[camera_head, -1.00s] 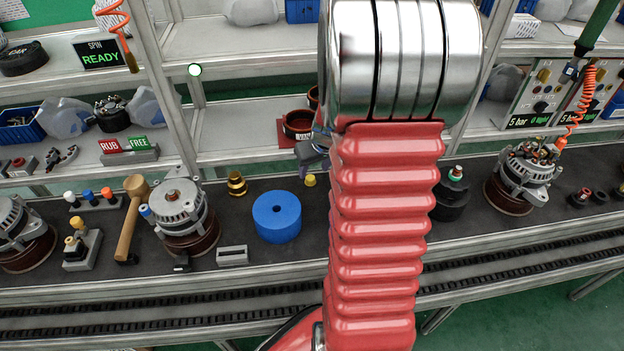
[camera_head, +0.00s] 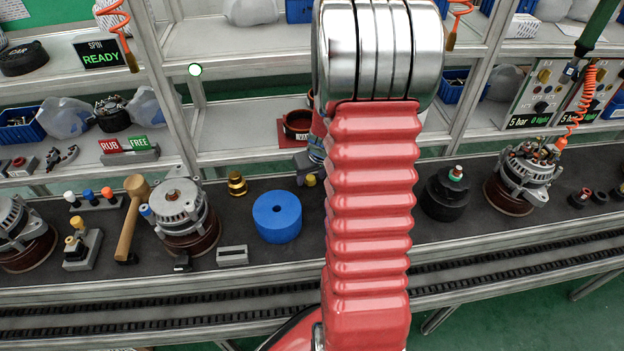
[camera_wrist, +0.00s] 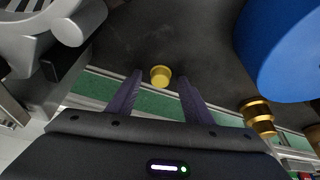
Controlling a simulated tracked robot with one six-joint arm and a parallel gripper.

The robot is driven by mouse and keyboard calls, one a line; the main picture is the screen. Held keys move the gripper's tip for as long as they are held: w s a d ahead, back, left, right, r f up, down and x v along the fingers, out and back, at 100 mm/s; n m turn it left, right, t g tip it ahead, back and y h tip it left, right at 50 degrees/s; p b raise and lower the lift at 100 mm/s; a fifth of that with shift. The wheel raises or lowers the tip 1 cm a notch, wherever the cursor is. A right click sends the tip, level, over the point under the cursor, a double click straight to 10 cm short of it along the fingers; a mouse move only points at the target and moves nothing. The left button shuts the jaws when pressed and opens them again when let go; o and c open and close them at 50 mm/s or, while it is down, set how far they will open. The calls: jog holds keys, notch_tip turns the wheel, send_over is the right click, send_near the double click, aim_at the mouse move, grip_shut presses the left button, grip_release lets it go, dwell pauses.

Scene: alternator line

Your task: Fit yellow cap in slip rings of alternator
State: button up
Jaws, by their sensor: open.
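The small yellow cap (camera_wrist: 160,76) stands on the dark bench mat. In the wrist view it shows between the tips of my gripper (camera_wrist: 160,84), whose two dark fingers are open on either side of it. I cannot tell whether they touch it. The cap (camera_head: 310,180) also shows in the head view, just left of my red arm. An alternator (camera_head: 525,172) with its top parts exposed stands on the right. Other alternators stand at left (camera_head: 184,212) and far left (camera_head: 20,228). I cannot make out slip rings on any of them.
A blue disc (camera_head: 277,232) and a brass piece (camera_head: 237,184) lie left of the cap. A black stepped stand (camera_head: 446,204) with a red-and-green-topped piece is right of my arm. A mallet (camera_head: 130,220) lies at left. A conveyor (camera_head: 200,302) runs along the front.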

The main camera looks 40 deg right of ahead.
dwell(0.5)
jog(key=c, duration=1.1)
